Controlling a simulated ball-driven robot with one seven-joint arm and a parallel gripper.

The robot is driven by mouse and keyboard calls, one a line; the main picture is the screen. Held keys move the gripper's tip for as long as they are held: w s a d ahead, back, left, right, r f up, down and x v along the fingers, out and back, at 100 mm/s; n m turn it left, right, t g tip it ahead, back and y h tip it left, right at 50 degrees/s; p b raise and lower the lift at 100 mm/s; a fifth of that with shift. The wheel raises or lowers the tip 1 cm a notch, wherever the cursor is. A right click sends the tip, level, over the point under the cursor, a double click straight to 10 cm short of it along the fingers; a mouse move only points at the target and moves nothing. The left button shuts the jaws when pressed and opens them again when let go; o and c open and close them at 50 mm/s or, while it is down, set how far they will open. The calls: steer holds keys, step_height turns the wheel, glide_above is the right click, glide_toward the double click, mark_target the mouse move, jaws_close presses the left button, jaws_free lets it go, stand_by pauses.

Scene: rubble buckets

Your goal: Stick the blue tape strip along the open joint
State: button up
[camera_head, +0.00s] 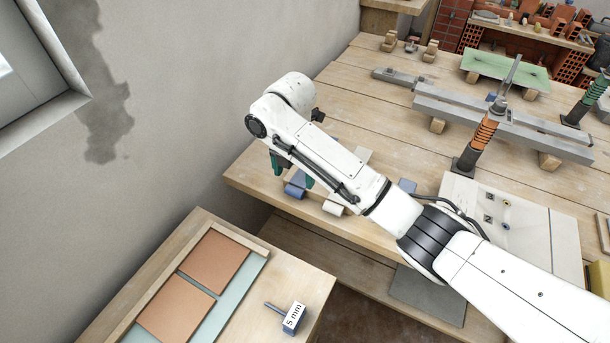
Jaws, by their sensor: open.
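My gripper (291,172) has green fingers and hangs at the left end of the wooden bench, partly hidden by my white arm. Its fingers are apart. A blue strip-like piece (295,188) lies at the bench edge, just below or between the fingers; I cannot tell whether they touch it. Another small blue piece (407,185) shows behind my forearm, mostly hidden. I cannot tell for sure which is the tape strip. Pale boards (520,228) lie at the right with a thin line between them, which may be the open joint; my arm covers part of them.
A beige piece (334,207) lies beside the blue one. Grey bars (540,140) and an orange-handled clamp (482,135) occupy the bench's back right. A lower table (240,300) at front left holds terracotta tiles (215,262) and a "5 mm" block (292,318). A wall stands at left.

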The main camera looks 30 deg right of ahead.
mark_target(294, 190)
steer(key=shift+w+f+p, duration=0.15)
steer(key=shift+f, duration=1.35)
steer(key=shift+w+f+p, duration=0.15)
steer(key=shift+f, duration=1.3)
steer(key=shift+c, duration=0.4)
steer(key=c, duration=1)
